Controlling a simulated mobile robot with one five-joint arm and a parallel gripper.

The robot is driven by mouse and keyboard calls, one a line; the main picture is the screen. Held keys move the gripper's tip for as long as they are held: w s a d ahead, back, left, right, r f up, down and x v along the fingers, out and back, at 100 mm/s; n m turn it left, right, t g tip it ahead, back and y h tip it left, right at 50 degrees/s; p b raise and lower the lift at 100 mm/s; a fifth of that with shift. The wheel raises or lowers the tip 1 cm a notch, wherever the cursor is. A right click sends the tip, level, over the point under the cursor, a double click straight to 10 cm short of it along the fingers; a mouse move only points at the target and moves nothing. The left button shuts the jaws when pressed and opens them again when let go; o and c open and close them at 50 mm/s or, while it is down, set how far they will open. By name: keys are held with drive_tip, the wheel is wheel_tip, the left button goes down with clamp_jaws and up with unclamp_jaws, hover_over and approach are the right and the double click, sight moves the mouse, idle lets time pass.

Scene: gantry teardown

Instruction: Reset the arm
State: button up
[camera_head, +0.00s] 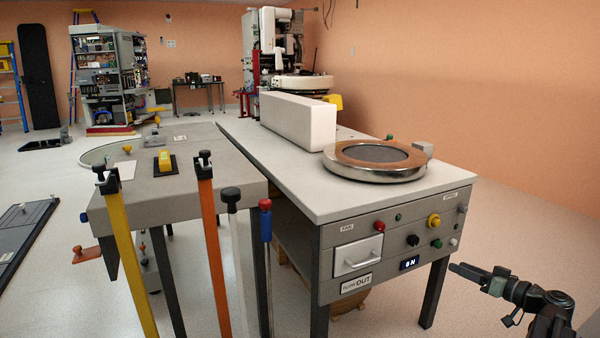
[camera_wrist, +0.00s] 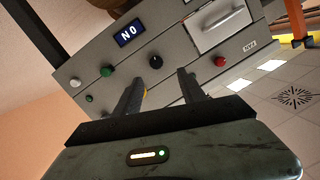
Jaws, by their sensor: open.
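My gripper (camera_head: 462,272) is at the lower right of the head view, in front of and to the right of the grey bench's control panel (camera_head: 345,232). In the wrist view my gripper (camera_wrist: 159,83) shows two dark fingers spread apart with nothing between them. They point toward the panel, which appears turned over, with a black knob (camera_wrist: 155,62) between and beyond the fingertips. A lit display (camera_wrist: 130,33), a green button (camera_wrist: 106,71) and a red knob (camera_wrist: 220,61) also show there. No contact with the panel is visible.
The bench top (camera_head: 310,185) carries a white block (camera_head: 298,120) and a round metal plate (camera_head: 376,160). A lower grey table (camera_head: 190,190) stands left, with yellow, orange, white and blue poles along its front. Open floor lies right of the bench.

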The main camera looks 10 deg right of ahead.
drive_tip(key=w+a+f+g+p, duration=0.1)
drive_tip(key=w+a+f+g, duration=0.15)
drive_tip(key=a, duration=0.65)
drive_tip(key=w+a+f+g+y+p, duration=0.1)
drive_tip(key=a+f+g, duration=0.3)
drive_tip(key=a, duration=0.5)
drive_tip(key=w+a+f+g+p, duration=0.1)
drive_tip(key=w+a+f+g, duration=0.2)
drive_tip(key=a, duration=0.6)
drive_tip(key=s+a+f+g+h+p, duration=0.1)
drive_tip(key=s+a+f+g+h, duration=0.3)
drive_tip(key=a, duration=0.5)
drive_tip(key=s+a+f+g+h+p, duration=0.1)
drive_tip(key=s+a+f+g+h, duration=0.1)
drive_tip(key=s+a, duration=0.5)
wheel_tip(320, 180, up, 38)
drive_tip(key=w+a+p, duration=0.1)
drive_tip(key=p, duration=3.7)
drive_tip(key=shift+w+a+h, duration=0.3)
drive_tip(key=shift+a+h, duration=0.1)
